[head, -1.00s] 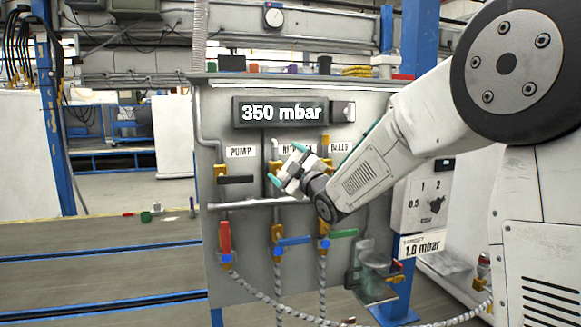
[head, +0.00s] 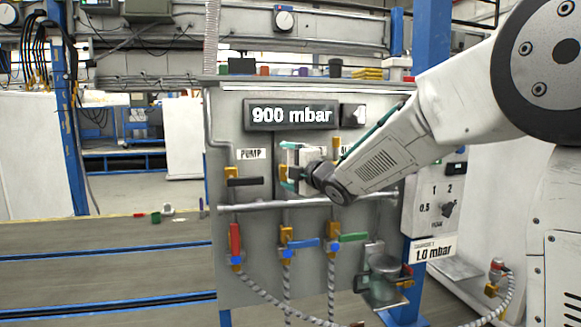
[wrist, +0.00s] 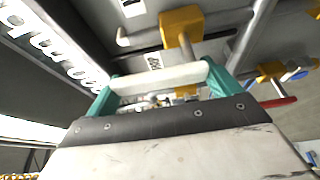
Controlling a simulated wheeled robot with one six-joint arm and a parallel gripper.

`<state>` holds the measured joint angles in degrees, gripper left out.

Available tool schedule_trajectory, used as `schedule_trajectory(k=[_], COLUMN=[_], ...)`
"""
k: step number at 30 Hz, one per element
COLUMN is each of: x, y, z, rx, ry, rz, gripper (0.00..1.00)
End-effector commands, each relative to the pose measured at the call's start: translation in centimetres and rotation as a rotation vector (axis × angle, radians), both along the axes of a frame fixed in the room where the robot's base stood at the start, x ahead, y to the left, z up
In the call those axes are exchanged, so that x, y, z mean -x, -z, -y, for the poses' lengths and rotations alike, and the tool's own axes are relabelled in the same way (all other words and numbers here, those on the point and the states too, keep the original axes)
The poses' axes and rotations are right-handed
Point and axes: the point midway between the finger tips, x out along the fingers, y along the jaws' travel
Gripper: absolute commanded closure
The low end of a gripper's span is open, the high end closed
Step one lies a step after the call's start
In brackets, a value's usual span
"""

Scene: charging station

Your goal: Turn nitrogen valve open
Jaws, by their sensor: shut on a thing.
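The grey panel (head: 225,110) carries a row of yellow valves. The middle one, under the nitrogen label, is hidden behind my gripper (head: 287,166) in the head view. My gripper is at that spot, its teal fingers closed on the nitrogen valve's handle; the handle itself is not clearly visible. In the wrist view, the teal fingers (wrist: 160,88) stand apart with a pale bar across them. The display (head: 292,115) reads 900 mbar.
The pump valve (head: 231,174) with a black sideways handle is at the left. Lower valves have red (head: 235,238), blue (head: 300,244) and green (head: 352,237) handles. A horizontal pipe (head: 250,207) runs below my gripper. A dial box (head: 437,208) stands at the right.

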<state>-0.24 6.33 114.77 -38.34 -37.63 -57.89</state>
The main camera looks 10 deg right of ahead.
Motion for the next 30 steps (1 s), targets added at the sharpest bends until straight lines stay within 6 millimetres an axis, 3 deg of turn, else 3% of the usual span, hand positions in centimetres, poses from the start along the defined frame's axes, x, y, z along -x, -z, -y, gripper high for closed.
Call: schedule_trajectory(k=[15,16,25,30], x=[0.0,0.0,0.3,2.5], y=[0.2,0.2,0.1,0.0], z=[-0.1,-0.1,0.1,1.0], rx=[0.019,0.019,0.017,0.017], ry=[-0.001,-0.001,0.001,0.001], rz=[-0.003,-0.003,-0.002,0.000], gripper=[0.52,0.03,0.00,0.00])
